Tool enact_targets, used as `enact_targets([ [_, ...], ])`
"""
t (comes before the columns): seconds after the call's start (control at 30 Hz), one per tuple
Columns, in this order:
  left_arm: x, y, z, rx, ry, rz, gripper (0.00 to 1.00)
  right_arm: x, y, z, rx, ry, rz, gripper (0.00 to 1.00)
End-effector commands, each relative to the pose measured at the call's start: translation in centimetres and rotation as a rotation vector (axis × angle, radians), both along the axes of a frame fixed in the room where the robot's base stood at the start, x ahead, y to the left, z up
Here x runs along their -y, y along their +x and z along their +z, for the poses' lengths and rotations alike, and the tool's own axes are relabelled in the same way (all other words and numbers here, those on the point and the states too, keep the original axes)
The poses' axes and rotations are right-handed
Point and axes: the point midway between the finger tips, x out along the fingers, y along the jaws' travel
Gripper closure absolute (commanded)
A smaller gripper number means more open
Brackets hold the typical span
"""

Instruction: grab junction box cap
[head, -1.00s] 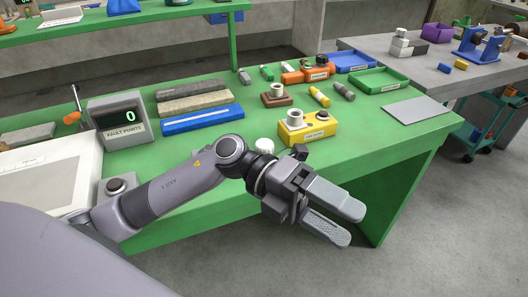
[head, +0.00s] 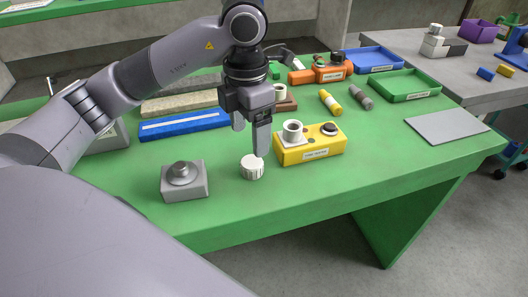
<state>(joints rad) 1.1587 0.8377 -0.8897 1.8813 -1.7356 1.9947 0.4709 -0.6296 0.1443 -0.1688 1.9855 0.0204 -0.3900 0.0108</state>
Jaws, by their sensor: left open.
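A small white ribbed cap (head: 252,168), which looks like the junction box cap, stands on the green table (head: 330,215) near its front edge. My left gripper (head: 251,137) points down just above and behind the cap in the picture. Its jaws are open and empty. The near fingertip ends close to the cap's top edge; I cannot tell whether they touch. My right gripper is not in view.
A grey box with a round knob (head: 184,181) stands left of the cap. A yellow tester box (head: 310,146) stands close on its right. A blue bar (head: 184,124) lies behind. The table's front right is clear.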

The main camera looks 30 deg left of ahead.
Motion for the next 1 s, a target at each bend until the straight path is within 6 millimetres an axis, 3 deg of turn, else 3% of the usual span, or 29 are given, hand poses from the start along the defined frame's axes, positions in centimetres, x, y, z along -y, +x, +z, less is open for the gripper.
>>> enact_targets([
  [0.2, 0.0, -0.2, -2.2, -0.003, 0.003, 0.001, 0.23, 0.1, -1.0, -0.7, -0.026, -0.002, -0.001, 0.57],
  [0.5, 0.3, -0.5, -6.3, -0.003, 0.001, 0.001, 0.23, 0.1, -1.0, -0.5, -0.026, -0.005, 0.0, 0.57],
  [0.83, 0.3, -0.5, -7.0, 0.0, 0.0, 0.0, 0.23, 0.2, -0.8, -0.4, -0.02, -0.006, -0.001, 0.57],
  [1.0, 0.3, -0.5, -7.0, 0.0, 0.0, 0.0, 0.78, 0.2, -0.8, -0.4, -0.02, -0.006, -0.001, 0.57],
])
